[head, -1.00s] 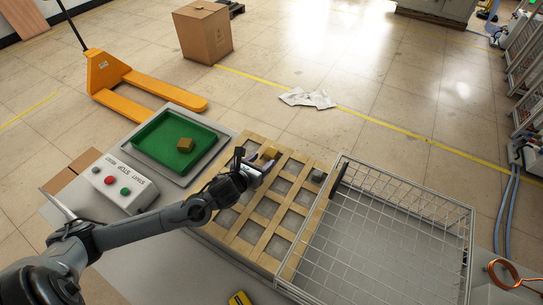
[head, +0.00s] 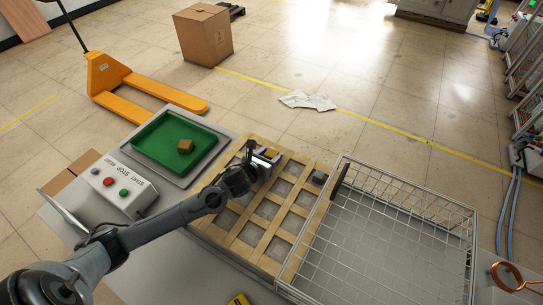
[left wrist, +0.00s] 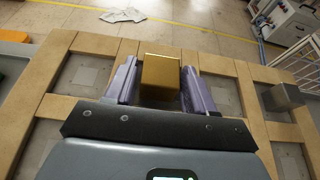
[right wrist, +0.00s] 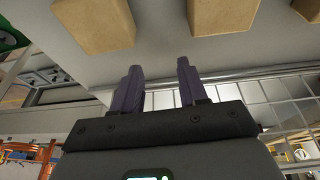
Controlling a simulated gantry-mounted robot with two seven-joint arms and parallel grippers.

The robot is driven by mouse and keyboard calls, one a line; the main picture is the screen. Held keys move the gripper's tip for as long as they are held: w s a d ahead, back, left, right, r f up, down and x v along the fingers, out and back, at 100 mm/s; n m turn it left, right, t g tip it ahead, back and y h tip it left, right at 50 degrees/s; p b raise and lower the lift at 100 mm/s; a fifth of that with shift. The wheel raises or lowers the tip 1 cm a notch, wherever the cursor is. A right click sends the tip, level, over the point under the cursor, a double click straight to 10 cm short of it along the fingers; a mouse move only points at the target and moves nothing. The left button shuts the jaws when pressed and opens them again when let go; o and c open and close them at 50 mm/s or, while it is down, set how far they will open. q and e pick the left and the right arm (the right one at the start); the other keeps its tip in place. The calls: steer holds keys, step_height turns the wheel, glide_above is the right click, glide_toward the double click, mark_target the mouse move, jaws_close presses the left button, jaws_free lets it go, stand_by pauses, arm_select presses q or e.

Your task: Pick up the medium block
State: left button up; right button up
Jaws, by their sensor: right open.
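A gold block (head: 271,153) is at the far part of the wooden lattice; it also shows in the left wrist view (left wrist: 161,72). My left gripper (head: 265,156) has its two purple fingers (left wrist: 159,85) on either side of this block, close to its sides. I cannot tell whether they press on it. Another gold block (head: 185,146) lies in the green tray, and a grey block (head: 319,177) sits on the lattice to the right. Which block is the medium one is not marked. My right gripper (right wrist: 162,85) is open and empty in its wrist view.
The wooden lattice (head: 246,222) stands between the green tray (head: 152,152) and a wire basket (head: 400,205). A button box (head: 117,185) is at the left, and a copper coil (head: 508,276) at the lower right. Tan blocks (right wrist: 95,25) are above my right gripper.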

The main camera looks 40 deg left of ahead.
arm_select(q)
jaws_close()
steer(key=shift+r, duration=0.1)
